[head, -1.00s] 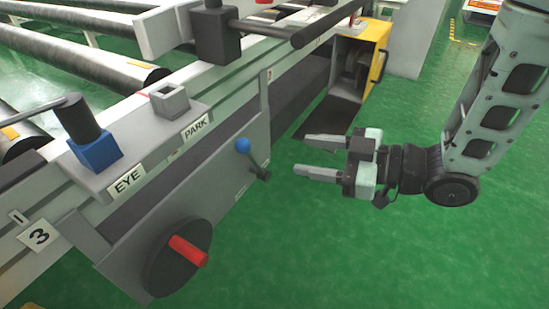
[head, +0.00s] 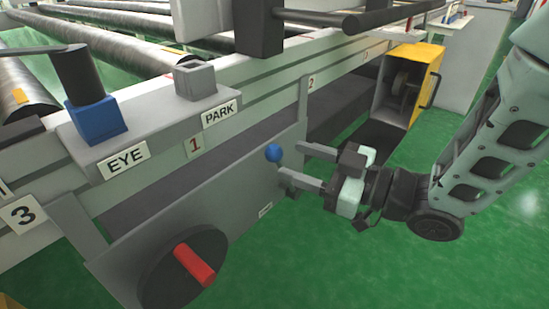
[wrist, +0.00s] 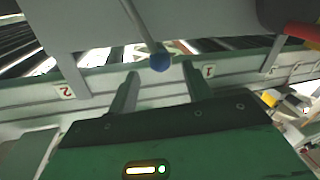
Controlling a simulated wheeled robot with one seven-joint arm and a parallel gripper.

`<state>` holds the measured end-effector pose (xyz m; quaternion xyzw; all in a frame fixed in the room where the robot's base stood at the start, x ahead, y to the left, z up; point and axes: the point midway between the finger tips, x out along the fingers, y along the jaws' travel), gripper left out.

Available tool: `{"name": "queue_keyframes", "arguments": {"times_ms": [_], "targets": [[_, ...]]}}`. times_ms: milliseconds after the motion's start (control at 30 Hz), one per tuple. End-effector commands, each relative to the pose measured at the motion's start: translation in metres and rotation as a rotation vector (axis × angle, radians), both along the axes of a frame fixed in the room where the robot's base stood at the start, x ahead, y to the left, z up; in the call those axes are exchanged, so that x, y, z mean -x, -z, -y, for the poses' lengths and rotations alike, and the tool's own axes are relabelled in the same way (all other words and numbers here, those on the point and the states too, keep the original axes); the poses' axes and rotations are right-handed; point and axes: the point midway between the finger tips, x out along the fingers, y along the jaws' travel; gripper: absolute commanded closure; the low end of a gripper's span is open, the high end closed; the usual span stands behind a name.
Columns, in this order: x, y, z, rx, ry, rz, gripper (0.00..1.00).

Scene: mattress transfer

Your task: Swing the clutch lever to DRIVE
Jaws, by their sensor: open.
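The clutch lever's blue knob (head: 273,153) stands out from the grey side panel, right of the red-handled wheel. Its stem is mostly hidden in the head view. My gripper (head: 292,160) is open and empty, reaching in from the right with its fingertips close to the knob. In the wrist view, the knob (wrist: 160,62) appears between the two fingertips (wrist: 160,76) and slightly past them, and the thin grey stem (wrist: 138,22) runs to the top edge. I cannot tell whether a finger touches the knob. No DRIVE label is readable.
The black wheel with a red handle (head: 194,264) sticks out at lower left. The ledge above holds a blue block (head: 97,121) with a black cylinder, a grey socket (head: 195,79), and EYE and PARK labels. A yellow box (head: 424,85) stands behind. Green floor is clear at lower right.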

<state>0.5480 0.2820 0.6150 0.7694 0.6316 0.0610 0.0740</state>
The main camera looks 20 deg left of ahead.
Motion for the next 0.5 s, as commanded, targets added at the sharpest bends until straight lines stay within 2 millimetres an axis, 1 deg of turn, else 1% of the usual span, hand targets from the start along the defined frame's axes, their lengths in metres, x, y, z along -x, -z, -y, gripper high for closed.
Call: {"name": "queue_keyframes", "arguments": {"times_ms": [33, 200, 300, 500], "targets": [[-0.001, 0.003, -0.011, -0.001, -0.004, 0.004, 0.5], [-0.007, 0.002, -0.037, -0.001, -0.002, 0.003, 0.5], [-0.009, 0.001, -0.048, -0.001, -0.003, 0.002, 0.5], [-0.011, 0.0, -0.056, 0.0, 0.0, 0.001, 0.5]]}}
